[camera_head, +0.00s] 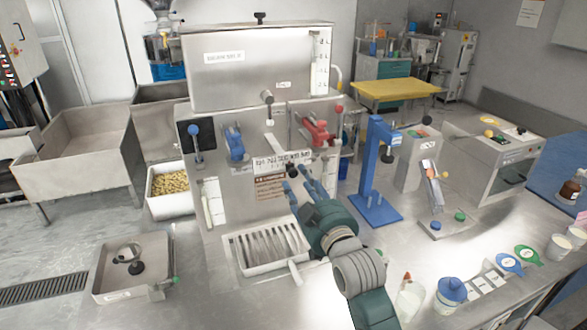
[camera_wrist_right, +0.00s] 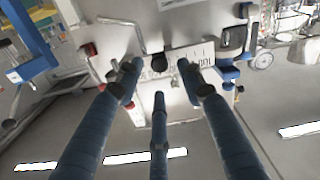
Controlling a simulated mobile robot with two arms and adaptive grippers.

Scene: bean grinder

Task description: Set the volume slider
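The steel grinder machine (camera_head: 240,75) stands at centre in the head view. A vertical scale strip (camera_head: 320,62) marked with litre figures runs down its upper right. A small black knob (camera_head: 291,170) sits on the front panel by a printed label (camera_head: 283,160); I cannot tell which part is the volume slider. My right gripper (camera_head: 305,183) is in front of this panel, its blue fingers spread and nothing between them. In the right wrist view the open fingers (camera_wrist_right: 160,82) point at the panel, with the black knob (camera_wrist_right: 157,63) beyond their tips. Contact cannot be made out. My left gripper is not seen.
A red valve (camera_head: 314,130) and a blue valve (camera_head: 234,143) stick out of the panel above the gripper. A slotted white tray (camera_head: 265,246) lies below it. A blue stand (camera_head: 376,170) rises to the right. Cups and a blue-lidded jar (camera_head: 451,292) stand at front right.

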